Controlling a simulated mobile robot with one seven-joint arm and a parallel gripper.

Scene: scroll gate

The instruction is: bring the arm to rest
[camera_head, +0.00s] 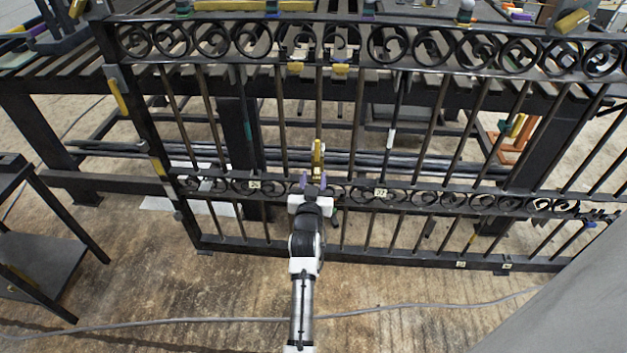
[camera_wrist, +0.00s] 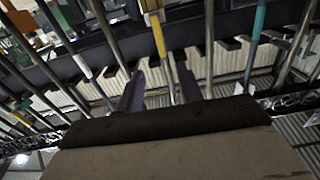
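A black iron scroll gate (camera_head: 143,120) with upright bars and bands of scrolls spans the head view. My gripper (camera_head: 312,188) is in front of its lower scroll band, near the middle, with the arm reaching up from the bottom. In the wrist view my gripper (camera_wrist: 160,85) shows two purple fingers spread apart, with a gap between them. An upright bar with a yellow piece (camera_wrist: 158,35) appears in line with that gap. I cannot tell whether the fingers touch the bar. The yellow piece (camera_head: 317,155) also shows just above the gripper in the head view.
A slatted dark workbench (camera_head: 240,130) stands behind the gate. A dark side table (camera_head: 40,255) is at the left. A grey cable (camera_head: 180,321) crosses the floor in front. A large grey surface (camera_head: 570,300) fills the lower right. Open floor lies left of my arm.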

